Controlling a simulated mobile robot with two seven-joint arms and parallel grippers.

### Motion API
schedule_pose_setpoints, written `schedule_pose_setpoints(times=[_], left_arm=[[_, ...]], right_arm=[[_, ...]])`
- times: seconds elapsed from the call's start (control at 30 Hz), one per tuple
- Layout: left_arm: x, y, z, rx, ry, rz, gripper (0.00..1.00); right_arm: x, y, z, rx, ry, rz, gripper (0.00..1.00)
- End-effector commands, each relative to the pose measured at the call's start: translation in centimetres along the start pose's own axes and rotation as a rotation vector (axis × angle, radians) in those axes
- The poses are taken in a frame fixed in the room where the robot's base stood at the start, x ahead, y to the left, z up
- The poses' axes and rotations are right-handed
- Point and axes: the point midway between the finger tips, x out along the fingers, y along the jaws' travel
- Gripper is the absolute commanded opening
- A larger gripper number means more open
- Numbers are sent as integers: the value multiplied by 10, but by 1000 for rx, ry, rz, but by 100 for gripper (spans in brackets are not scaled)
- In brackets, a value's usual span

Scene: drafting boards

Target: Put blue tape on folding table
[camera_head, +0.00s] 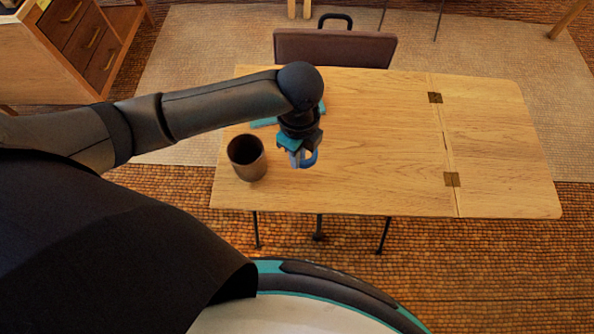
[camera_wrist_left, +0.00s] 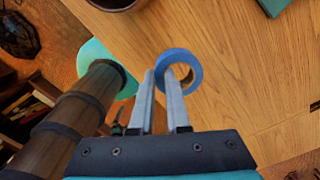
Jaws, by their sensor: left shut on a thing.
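The blue tape (camera_head: 311,160) is a small ring in my left gripper (camera_head: 299,161), over the left half of the folding table (camera_head: 380,150). In the left wrist view, the shut fingers (camera_wrist_left: 162,82) grip one side of the blue tape (camera_wrist_left: 192,60), and its open centre faces the camera. The wooden folding table (camera_wrist_left: 235,75) fills much of the background there. I cannot tell whether the tape touches the tabletop or hangs just above it. My right gripper is not in view.
A dark brown cup (camera_head: 247,160) stands on the table left of the gripper. A teal flat object (camera_head: 263,122) lies behind it, partly hidden by my arm. The table's middle and right are clear.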

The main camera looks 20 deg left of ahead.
Motion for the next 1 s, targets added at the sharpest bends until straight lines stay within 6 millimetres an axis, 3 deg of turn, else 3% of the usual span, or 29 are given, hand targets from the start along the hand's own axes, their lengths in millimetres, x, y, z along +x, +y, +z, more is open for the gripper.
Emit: schedule_pose_setpoints(times=[0.03, 0.1, 0.37, 0.63, 1.0], left_arm=[[16, 0, 0, -2, 0, 2, 0], [29, 0, 0, -2, 0, 2, 0], [50, 0, 0, -1, 0, -1, 0], [87, 0, 0, -2, -1, 1, 0], [90, 0, 0, -1, 0, -1, 0]], right_arm=[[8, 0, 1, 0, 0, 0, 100], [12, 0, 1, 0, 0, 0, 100], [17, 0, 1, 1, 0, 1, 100], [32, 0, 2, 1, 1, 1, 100], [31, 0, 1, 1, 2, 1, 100]])
